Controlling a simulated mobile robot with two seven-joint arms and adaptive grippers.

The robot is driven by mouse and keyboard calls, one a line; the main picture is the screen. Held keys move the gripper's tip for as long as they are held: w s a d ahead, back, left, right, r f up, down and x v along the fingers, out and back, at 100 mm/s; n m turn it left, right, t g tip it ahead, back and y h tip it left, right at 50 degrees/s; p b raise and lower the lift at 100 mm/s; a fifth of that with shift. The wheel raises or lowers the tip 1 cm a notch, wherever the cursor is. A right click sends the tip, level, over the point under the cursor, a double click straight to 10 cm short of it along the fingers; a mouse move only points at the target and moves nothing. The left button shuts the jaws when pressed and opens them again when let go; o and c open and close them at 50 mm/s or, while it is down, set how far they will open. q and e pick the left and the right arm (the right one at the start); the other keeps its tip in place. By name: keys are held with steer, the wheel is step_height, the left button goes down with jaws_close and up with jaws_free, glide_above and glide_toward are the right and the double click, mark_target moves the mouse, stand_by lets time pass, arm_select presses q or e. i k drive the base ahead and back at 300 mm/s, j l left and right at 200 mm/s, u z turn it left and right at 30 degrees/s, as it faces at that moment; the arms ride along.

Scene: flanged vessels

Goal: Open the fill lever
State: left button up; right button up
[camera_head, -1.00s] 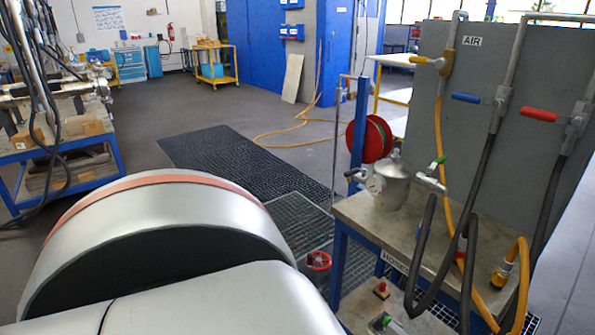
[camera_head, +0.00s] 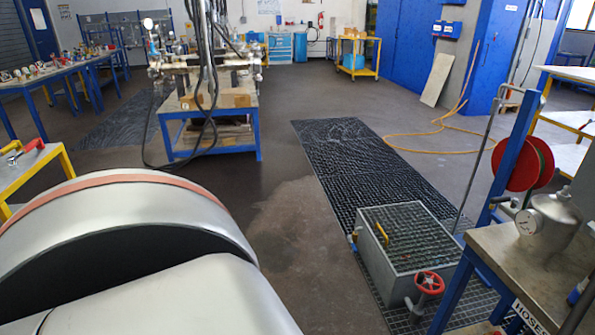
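I cannot tell for certain which part is the fill lever. A small yellow handle (camera_head: 382,235) stands on the near left part of a grey, grate-topped tank (camera_head: 445,268) on the floor. A red handwheel (camera_head: 430,283) sits at the tank's front. A red-handled part (camera_head: 32,147) lies on the yellow-legged table at the left. Neither of my grippers is in view; only a silver part of my own body fills the lower left.
The bench (camera_head: 500,262) with blue legs and a red hose reel (camera_head: 522,165) stand at the right. A dark mat (camera_head: 350,170) lies in the middle. A blue-framed workbench (camera_head: 215,110) with hanging cables stands behind. Open floor (camera_head: 290,225) lies between my body and the tank.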

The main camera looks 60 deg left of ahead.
mark_target(353, 245)
steer(key=j+u, duration=0.1)
steer(key=u, duration=0.35)
steer(key=j+u, duration=0.15)
steer(key=u, duration=0.25)
steer(key=i+u, duration=0.1)
steer(key=u, duration=0.35)
steer(key=i+j, duration=0.25)
steer(key=j, duration=0.1)
